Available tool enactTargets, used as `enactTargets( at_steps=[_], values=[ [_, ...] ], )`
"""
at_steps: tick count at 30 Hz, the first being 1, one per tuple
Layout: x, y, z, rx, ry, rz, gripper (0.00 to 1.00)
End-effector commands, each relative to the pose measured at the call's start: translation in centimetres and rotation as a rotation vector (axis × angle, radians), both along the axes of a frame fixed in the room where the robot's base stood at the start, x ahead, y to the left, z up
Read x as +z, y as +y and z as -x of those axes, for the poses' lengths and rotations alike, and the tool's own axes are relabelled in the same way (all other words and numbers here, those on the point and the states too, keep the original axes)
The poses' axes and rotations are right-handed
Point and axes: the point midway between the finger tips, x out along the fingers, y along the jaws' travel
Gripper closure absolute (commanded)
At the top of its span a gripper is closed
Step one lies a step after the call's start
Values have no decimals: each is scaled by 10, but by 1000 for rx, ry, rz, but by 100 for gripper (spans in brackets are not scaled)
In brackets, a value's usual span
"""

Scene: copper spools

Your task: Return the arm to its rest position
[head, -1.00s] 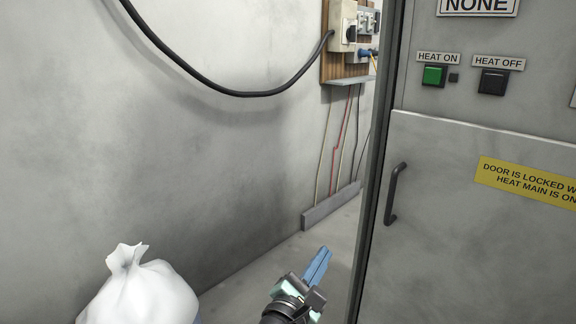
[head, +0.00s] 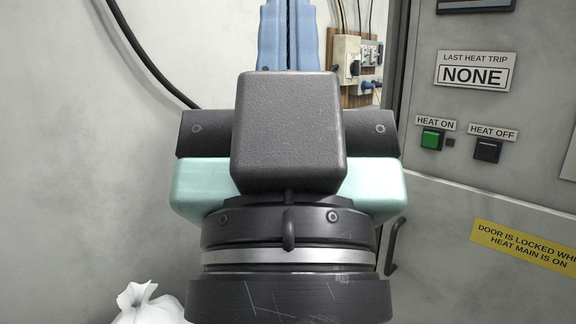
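My gripper (head: 287,30) stands upright close in front of the head camera and fills the middle of the view. Its dark housing and pale green body show from behind. Its two blue fingers point up and lie side by side with only a thin dark line between them, so it looks shut. I see nothing held between them. The fingertips run out of the top of the picture. My arm below the wrist is out of view.
A grey cabinet (head: 455,210) with a green HEAT ON button (head: 432,139), a HEAT OFF button (head: 487,150) and a door handle (head: 391,247) stands at the right. A white bag (head: 148,306) is at the lower left. A black cable (head: 150,58) hangs on the wall.

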Motion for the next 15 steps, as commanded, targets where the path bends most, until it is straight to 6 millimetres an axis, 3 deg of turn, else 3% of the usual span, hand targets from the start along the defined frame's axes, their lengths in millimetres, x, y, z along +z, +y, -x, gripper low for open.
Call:
enactTargets(
  at_steps=[1,15],
  values=[
    [33,0,0,-1,1,1,100],
    [176,1,-1,-1,2,2,100]
  ],
)
